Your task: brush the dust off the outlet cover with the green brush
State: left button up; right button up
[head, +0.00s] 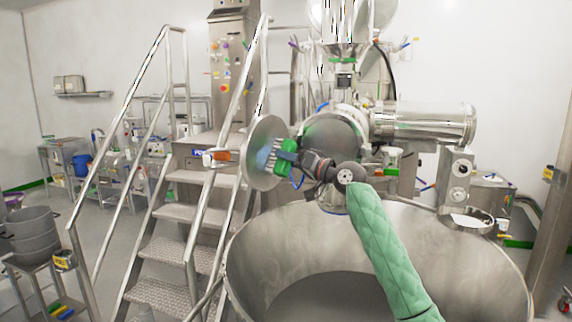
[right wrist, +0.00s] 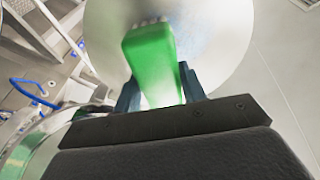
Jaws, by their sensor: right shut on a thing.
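The outlet cover (head: 262,176) is a round steel disc, swung open to the left of the outlet, with a bluish-white patch on its face. The green brush (head: 280,158) is at the right part of that face, its bristle side toward the disc. My right gripper (head: 296,160) is shut on the brush. In the right wrist view the green brush (right wrist: 150,62) stands between the fingers of my right gripper (right wrist: 155,88), with its bristle end against or very near the cover (right wrist: 222,40). I cannot tell if it touches. My left gripper is not in view.
A large open steel bowl (head: 250,262) lies below my right arm. A metal stair with handrails (head: 175,212) stands at the left of the cover. A steel cylinder (head: 425,122) juts out right of the outlet. Grey buckets (head: 35,238) stand at the far left.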

aim_at(295, 152)
jog(key=shift+w+d+f+b, duration=0.1)
jog(key=shift+w+d+b, duration=0.4)
jog(key=shift+w, duration=0.3)
jog(key=shift+w+d+b, duration=0.45)
jog(key=shift+w+d, duration=0.05)
jog(key=shift+w, duration=0.3)
jog(key=shift+w+d+r, duration=0.1)
jog(key=shift+w+r, duration=0.05)
jog(key=shift+r, duration=0.45)
jog(key=shift+s+a+p, duration=0.2)
jog(key=shift+s+a, duration=0.1)
jog(key=shift+s, duration=0.3)
jog(key=shift+s+a+p, duration=0.2)
jog(key=shift+s+a, duration=0.15)
jog(key=shift+s, duration=0.3)
jog(key=shift+s+a+p, duration=0.2)
jog(key=shift+s+a, duration=0.1)
jog(key=shift+s, duration=0.3)
jog(key=shift+s+a+r+p, duration=0.1)
jog(key=shift+s+a+p, duration=0.35)
jog(key=shift+s+a, duration=0.5)
jog(key=shift+s+a+f+p, duration=0.1)
jog(key=shift+s+a+p, duration=0.4)
jog(key=shift+s, duration=0.75)
jog(key=shift+s+a+r+p, duration=0.1)
jog(key=shift+s+a+p, duration=0.3)
jog(key=shift+s+a, duration=0.55)
jog(key=shift+r+p, duration=0.35)
jog(key=shift+r, duration=0.2)
jog(key=shift+d, duration=0.1)
